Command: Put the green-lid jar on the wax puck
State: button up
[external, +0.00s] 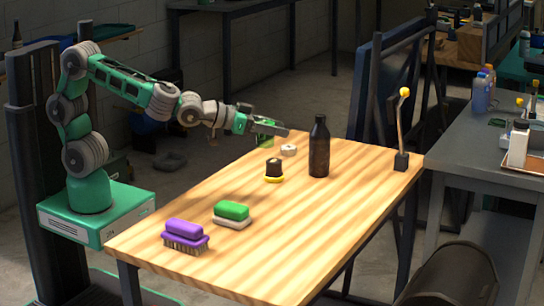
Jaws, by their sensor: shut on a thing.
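My gripper (276,128) is over the far left edge of the wooden table, shut on a small green thing (264,141) that hangs below the fingers. This looks like the green-lid jar, but it is small, partly hidden by the fingers, and its lid cannot be made out clearly. A small pale round piece (288,150) lies on the table just right of and below the gripper. A short dark piece with a yellow base (274,171) stands nearer the camera. I cannot tell for sure which of these two is the wax puck.
A tall dark bottle (319,147) stands right of the dark piece. A green-and-white block (231,214) and a purple brush (185,236) lie at the near left of the table (300,230). A yellow-knobbed lever (402,130) stands at the right edge. The table's near right is clear.

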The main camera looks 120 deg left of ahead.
aim_at(271, 123)
jog(key=r, duration=0.1)
jog(key=d+r, duration=0.1)
jog(key=r, duration=0.2)
jog(key=shift+s+d, duration=0.25)
jog(key=shift+d, duration=0.15)
jog(key=s+a+n+g+y, duration=0.2)
jog(key=s+a+n+g, duration=0.1)
jog(key=s, duration=0.5)
jog(key=s+a+n+g+y, duration=0.2)
jog(key=s+a, duration=0.2)
jog(key=s, duration=0.4)
jog(key=shift+w+a+f+b, duration=0.25)
jog(key=shift+w+a+f, duration=1.05)
jog(key=shift+w+f, duration=0.8)
jog(key=shift+w+a+f+b, duration=0.2)
jog(key=shift+w+a+f, duration=1.3)
jog(key=shift+f, duration=0.95)
jog(key=shift+w+a+f+b, duration=0.25)
jog(key=shift+w+a+f, duration=0.85)
jog(key=shift+w+f, duration=1.1)
jog(key=o, duration=1.3)
jog(key=shift+s+f, duration=0.1)
jog(key=shift+o, duration=0.2)
